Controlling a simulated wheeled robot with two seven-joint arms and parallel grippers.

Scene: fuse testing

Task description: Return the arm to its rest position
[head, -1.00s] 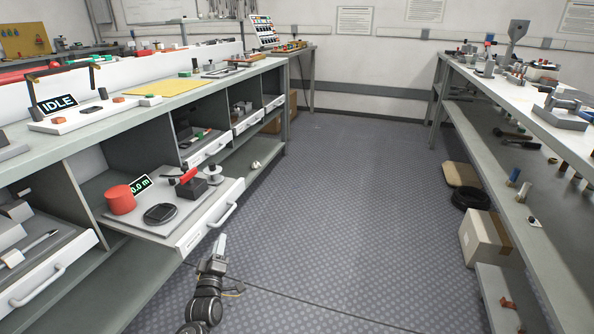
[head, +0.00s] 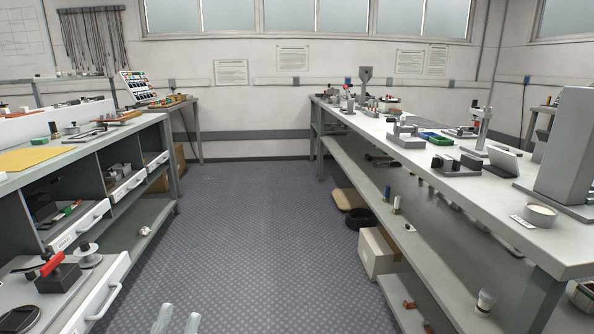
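My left gripper (head: 177,322) shows only at the bottom edge, left of the middle. Its two pale fingertips stand apart with a gap between them, and nothing shows in the gap. The rest of the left arm is cut off below the picture. The gripper is to the right of the pulled-out drawer (head: 106,270), over the floor in the picture. My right gripper is not in view.
The open drawer holds a red-handled device (head: 58,275) and sticks out from the left bench. The right bench (head: 545,248) carries several instruments, with a cardboard box (head: 378,252) below. The floor aisle (head: 255,230) between is clear.

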